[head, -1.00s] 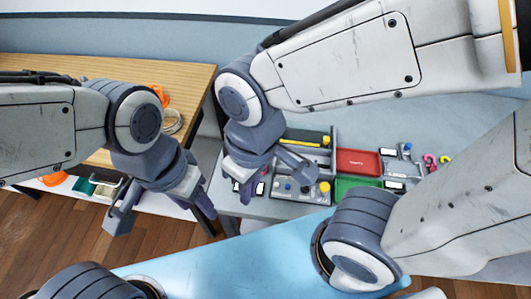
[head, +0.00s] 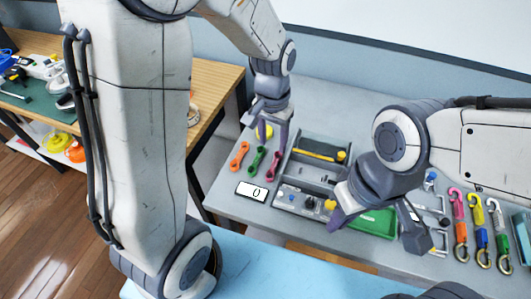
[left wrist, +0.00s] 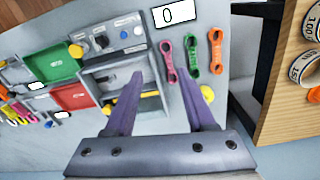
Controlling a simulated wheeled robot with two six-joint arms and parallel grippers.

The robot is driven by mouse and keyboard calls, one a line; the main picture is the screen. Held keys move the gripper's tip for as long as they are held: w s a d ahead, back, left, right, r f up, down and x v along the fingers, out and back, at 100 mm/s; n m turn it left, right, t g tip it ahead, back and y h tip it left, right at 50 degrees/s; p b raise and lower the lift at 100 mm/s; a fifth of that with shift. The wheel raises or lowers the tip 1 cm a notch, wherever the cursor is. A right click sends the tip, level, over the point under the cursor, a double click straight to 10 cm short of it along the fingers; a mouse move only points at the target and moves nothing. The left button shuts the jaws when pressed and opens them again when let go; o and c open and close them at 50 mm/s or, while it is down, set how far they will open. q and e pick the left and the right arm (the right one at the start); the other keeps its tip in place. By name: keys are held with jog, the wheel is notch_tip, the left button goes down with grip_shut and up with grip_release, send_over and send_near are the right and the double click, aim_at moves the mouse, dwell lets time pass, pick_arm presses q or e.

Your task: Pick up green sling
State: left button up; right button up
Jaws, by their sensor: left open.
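The green sling (head: 257,160), a short strap with a loop at each end, lies on the grey table between an orange sling (head: 240,155) and a pink sling (head: 273,166). My left gripper (head: 273,140) is open above the far ends of these slings. In the left wrist view the green sling (left wrist: 191,54) lies ahead of my open left gripper (left wrist: 162,80), near the right fingertip; the pink sling (left wrist: 168,58) lies between the fingertip directions. Nothing is between the left fingers. My right gripper (head: 375,228) is open and empty over the tray area.
A white card marked 0 (head: 251,192) lies at the table's front left. A yellow round object (left wrist: 207,93) is beside the right finger. A grey compartment tray (head: 312,178) and green bin (head: 372,222) are to the right. Several hooked straps (head: 459,225) lie farther right.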

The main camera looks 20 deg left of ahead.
pick_arm(q)
jog(key=n, duration=0.2)
send_over(256, 160)
notch_tip(256, 160, down, 6)
notch_tip(256, 160, down, 4)
jog(key=shift+r, duration=0.25)
jog(key=shift+f+p, duration=0.6)
jog(key=shift+f, duration=2.6)
grip_shut()
